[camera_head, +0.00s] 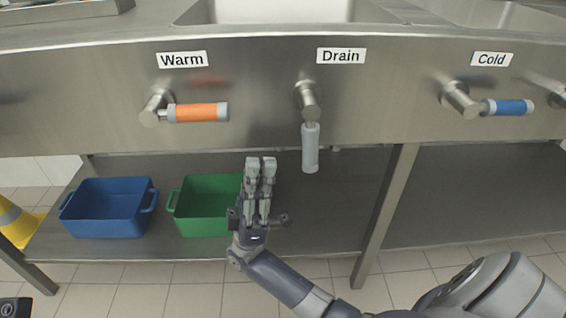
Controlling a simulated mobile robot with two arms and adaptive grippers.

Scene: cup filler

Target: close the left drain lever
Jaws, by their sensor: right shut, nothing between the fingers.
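The drain lever (310,146) under the "Drain" label has a grey-white handle that hangs straight down from its metal valve (307,100). My right gripper (261,163) is below and to the left of the handle, apart from it, with its fingers together and pointing up. It holds nothing. At the lower left edge, a small dark part shows; I cannot tell what it is. My left gripper does not show.
A warm lever (198,112) with an orange handle points right. A cold lever (508,107) with a blue handle also points right. A blue bin (108,220) and a green bin (203,222) stand on the lower shelf. A table leg (385,215) stands right of my gripper.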

